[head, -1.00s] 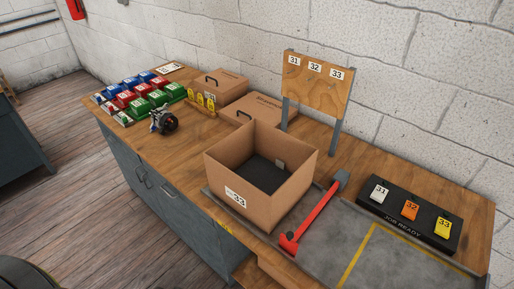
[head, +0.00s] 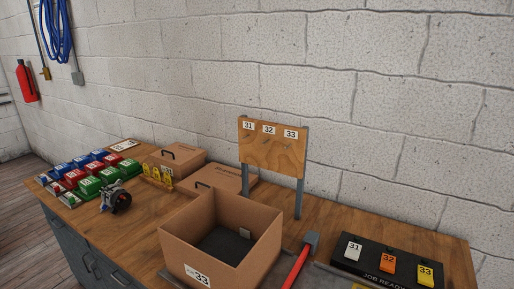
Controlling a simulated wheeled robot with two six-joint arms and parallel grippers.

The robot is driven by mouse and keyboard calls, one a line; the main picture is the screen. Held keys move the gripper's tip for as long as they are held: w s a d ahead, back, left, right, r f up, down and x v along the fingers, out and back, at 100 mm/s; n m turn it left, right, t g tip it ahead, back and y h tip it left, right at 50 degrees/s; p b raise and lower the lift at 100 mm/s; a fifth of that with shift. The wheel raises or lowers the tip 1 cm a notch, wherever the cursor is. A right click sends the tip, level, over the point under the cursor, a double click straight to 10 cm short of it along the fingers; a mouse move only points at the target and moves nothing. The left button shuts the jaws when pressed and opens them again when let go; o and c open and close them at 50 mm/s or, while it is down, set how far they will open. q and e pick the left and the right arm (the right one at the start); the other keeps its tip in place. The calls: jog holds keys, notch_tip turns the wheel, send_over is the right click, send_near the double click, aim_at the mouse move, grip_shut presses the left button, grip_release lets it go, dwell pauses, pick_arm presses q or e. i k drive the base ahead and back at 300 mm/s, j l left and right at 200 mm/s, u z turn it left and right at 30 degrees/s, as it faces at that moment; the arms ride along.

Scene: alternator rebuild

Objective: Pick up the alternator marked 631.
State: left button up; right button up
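One alternator (head: 115,198), silver with a black pulley, sits on the wooden bench at the left, in front of the coloured bins. No number can be read on it, so I cannot tell whether it is the one marked 631. Neither of my grippers shows in the head view.
An open cardboard box (head: 178,254) marked 33 stands on the bench's front middle, beside a red-handled tool (head: 297,265). Closed cardboard cases (head: 176,160), yellow tags (head: 158,177) and colored bins (head: 90,186) lie left. A board (head: 272,150) numbered 31, 32, 33 stands behind. A black tag stand (head: 388,269) is right.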

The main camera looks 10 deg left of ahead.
aim_at(114, 196)
jog(key=u, duration=1.4)
